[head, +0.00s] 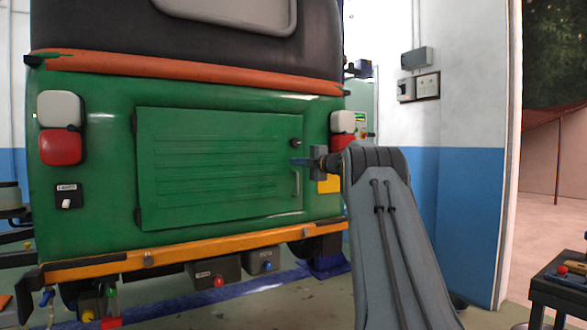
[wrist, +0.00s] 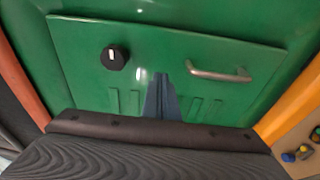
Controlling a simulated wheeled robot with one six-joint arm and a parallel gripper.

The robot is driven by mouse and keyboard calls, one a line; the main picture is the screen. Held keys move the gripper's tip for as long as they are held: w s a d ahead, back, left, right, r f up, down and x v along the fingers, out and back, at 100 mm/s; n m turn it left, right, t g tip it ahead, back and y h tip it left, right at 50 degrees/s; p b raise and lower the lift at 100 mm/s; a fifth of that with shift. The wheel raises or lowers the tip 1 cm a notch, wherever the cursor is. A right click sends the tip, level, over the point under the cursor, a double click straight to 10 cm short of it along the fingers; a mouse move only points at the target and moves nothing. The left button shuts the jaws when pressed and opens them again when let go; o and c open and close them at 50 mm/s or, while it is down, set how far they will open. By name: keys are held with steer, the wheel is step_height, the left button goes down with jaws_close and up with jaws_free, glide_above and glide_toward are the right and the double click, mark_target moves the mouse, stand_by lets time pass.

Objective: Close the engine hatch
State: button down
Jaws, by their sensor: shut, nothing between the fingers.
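The engine hatch (head: 205,165) is a ribbed green panel on the back of the green rickshaw, hinged at its left edge. It lies flush or nearly flush with the body; I cannot tell if a small gap remains. A black round knob (head: 295,142) and a metal handle (head: 297,183) sit near its right edge. My gripper (head: 297,161) is shut and empty, its blue fingers pointing at the hatch's right side, between knob and handle. In the wrist view, the fingers (wrist: 160,80) lie between the knob (wrist: 115,57) and the handle (wrist: 218,73). Whether they touch the panel is unclear.
An orange bumper bar (head: 180,250) runs below the hatch. Tail lamps (head: 60,147) flank it. Grey boxes (head: 215,275) hang under the bumper. A dark tool table (head: 562,285) stands at the lower right. The floor between is mostly clear.

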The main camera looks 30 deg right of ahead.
steer(key=s+d+p, duration=0.1)
steer(key=s+d, duration=0.3)
steer(key=d, duration=0.6)
steer(key=shift+s+d+r+p, duration=0.2)
steer(key=shift+s+d+p, duration=0.15)
steer(key=shift+d+p, duration=0.05)
